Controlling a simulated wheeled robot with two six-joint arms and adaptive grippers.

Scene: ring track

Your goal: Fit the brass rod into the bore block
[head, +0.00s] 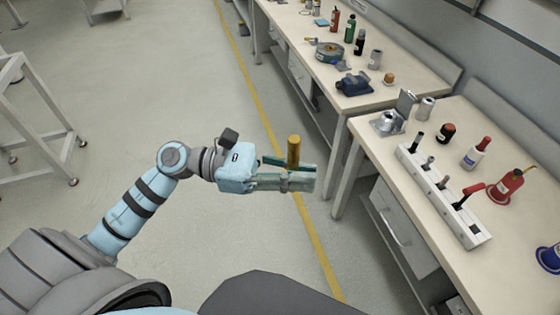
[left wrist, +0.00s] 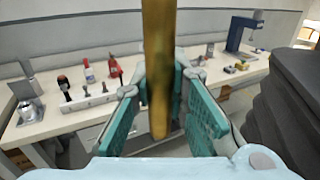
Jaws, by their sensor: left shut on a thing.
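The brass rod (head: 293,150) stands upright in my left gripper (head: 299,174), which is shut on it above the floor, left of the benches. In the left wrist view the rod (left wrist: 158,70) runs down between the green finger pads, its lower end showing below them. A grey metal block with a round silver cylinder (head: 387,121) is on the near bench's far left corner; it also shows in the left wrist view (left wrist: 28,112). It may be the bore block, but its bore cannot be made out. The rod is well apart from it. My right gripper is not in view.
The near bench (head: 372,136) carries a white tool rack (head: 473,236), a white bottle with a red cap (head: 474,154) and a red oil can (head: 508,186). The far bench (head: 376,97) holds a blue tool (head: 353,84) and several bottles. A white frame (head: 38,116) stands left; open floor lies between.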

